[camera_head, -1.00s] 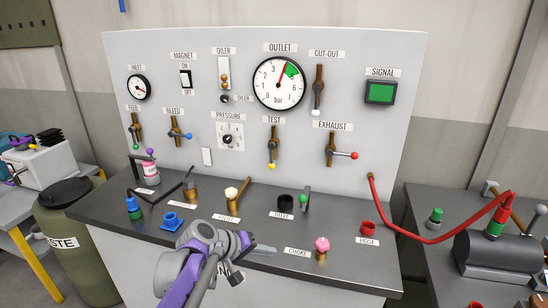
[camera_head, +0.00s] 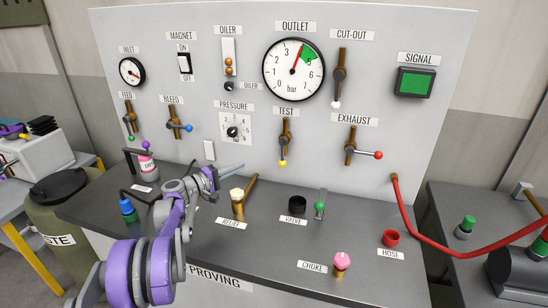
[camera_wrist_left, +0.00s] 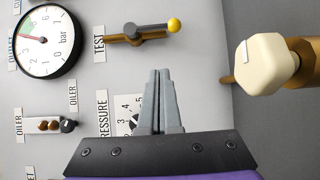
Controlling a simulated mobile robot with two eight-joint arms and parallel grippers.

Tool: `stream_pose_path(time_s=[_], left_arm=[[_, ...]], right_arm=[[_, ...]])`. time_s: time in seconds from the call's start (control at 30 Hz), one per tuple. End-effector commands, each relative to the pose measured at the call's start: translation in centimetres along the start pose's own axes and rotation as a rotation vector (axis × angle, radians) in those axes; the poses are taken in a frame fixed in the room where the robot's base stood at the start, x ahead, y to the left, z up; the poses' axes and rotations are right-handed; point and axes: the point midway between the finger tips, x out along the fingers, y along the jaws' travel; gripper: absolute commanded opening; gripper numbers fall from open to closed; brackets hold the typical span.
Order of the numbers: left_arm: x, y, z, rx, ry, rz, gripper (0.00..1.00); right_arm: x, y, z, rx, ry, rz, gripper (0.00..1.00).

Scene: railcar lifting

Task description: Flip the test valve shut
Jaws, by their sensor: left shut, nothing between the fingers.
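The test valve (camera_head: 284,142) is on the upright panel under the TEST label. It has a brass body and a dark lever hanging straight down to a yellow knob (camera_head: 283,163). In the left wrist view the test valve (camera_wrist_left: 140,36) shows sideways, its lever pointing right to the yellow knob (camera_wrist_left: 174,25), in line with the brass pipe. My left gripper (camera_head: 242,166) is shut and empty, in front of the panel, left of and apart from the lever. In the left wrist view its closed fingers (camera_wrist_left: 158,75) point toward the panel. My right gripper is not in view.
The exhaust valve (camera_head: 352,148) with its red knob is right of the test valve; the pressure dial (camera_head: 232,131) is left. A brass fitting with a cream knob (camera_head: 237,194) stands on the bench below. A red hose (camera_head: 425,235) hangs at the right.

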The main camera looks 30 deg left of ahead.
Motion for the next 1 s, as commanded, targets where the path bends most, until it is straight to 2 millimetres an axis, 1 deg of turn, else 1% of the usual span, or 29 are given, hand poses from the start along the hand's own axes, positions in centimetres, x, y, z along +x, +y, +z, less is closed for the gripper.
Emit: stream_pose_path(time_s=[0.2, 0.33, 0.47, 0.7, 0.8, 0.9, 1.0], left_arm=[[0.2, 0.0, 0.1, 0.0, -0.001, -0.001, 0.0], [1.3, 0.0, 0.1, 0.0, -0.004, -0.001, 0.0], [3.6, 0.1, 0.2, 0.0, -0.005, -0.001, 0.0], [8.9, 0.2, 0.2, 0.001, -0.004, 0.0, 0.0], [10.7, 0.2, 0.4, 0.0, -0.005, 0.0, 0.0], [11.6, 0.1, 1.7, 0.0, -0.004, -0.001, 0.0], [12.3, 0.1, 2.4, 0.0, -0.002, -0.001, 0.0]], right_arm=[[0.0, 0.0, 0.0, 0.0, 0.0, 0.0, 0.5], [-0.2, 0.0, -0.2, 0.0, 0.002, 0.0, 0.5], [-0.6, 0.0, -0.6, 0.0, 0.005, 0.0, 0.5], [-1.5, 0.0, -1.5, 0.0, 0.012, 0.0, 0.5], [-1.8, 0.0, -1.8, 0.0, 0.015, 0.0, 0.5], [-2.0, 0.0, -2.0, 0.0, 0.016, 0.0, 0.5], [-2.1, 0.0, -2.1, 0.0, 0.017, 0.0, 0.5]])
